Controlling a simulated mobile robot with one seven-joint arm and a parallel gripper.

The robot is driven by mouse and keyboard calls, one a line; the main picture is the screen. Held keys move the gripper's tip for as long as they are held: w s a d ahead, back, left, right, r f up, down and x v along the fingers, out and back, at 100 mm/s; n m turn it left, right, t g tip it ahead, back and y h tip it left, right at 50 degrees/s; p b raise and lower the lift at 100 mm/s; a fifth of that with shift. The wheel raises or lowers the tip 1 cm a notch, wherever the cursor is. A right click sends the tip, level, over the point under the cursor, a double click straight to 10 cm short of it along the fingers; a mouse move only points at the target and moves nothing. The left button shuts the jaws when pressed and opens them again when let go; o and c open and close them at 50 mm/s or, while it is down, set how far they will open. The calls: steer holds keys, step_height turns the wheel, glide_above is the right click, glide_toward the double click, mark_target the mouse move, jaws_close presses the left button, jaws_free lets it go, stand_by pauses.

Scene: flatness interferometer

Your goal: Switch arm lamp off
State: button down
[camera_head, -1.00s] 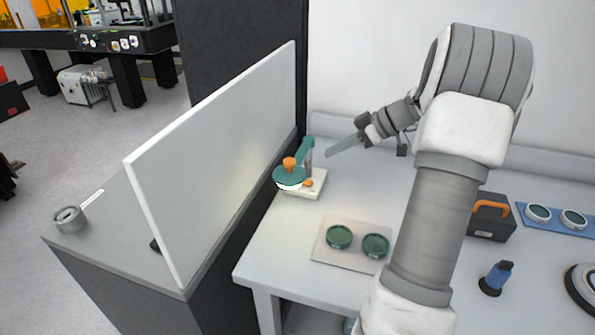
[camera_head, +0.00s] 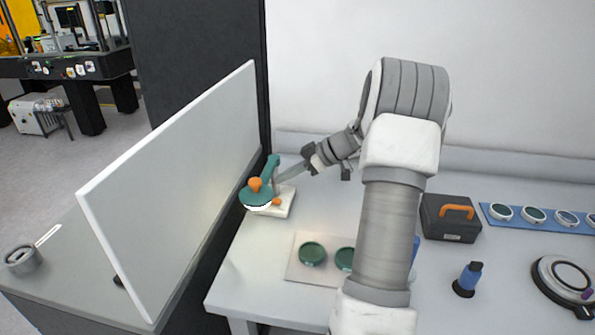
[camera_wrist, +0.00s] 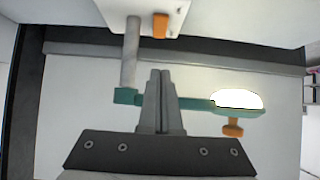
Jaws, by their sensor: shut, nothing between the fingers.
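The arm lamp has a teal head (camera_head: 257,197) with an orange knob (camera_head: 256,184) on top, a teal arm and a white base (camera_head: 283,207) with an orange button (camera_head: 277,193). Its underside glows white. In the wrist view the lamp appears upside down: the orange button (camera_wrist: 160,26) on the base is at the top, the lit head (camera_wrist: 235,99) at the right. My gripper (camera_head: 279,181) is shut and empty, its tips close to the lamp's post and above the base. In the wrist view the fingertips (camera_wrist: 160,74) point toward the base; contact cannot be told.
A tall pale panel (camera_head: 180,190) stands left of the lamp.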

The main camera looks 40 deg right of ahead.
mark_target(274, 201)
steer(key=x, duration=0.3)
steer(key=shift+w+a+f, duration=0.15)
steer(key=shift+a+f, duration=0.05)
steer(key=shift+f, duration=0.15)
step_height(274, 201, down, 2)
steer(key=shift+f, duration=0.2)
steer(key=shift+w+f, duration=0.1)
steer(key=shift+f, duration=0.4)
steer(key=shift+f, duration=0.1)
steer(key=shift+w+a+f+b, duration=0.1)
steer(key=shift+a+f+b, duration=0.1)
steer(key=shift+b, duration=0.45)
steer(key=shift+g+h, duration=0.3)
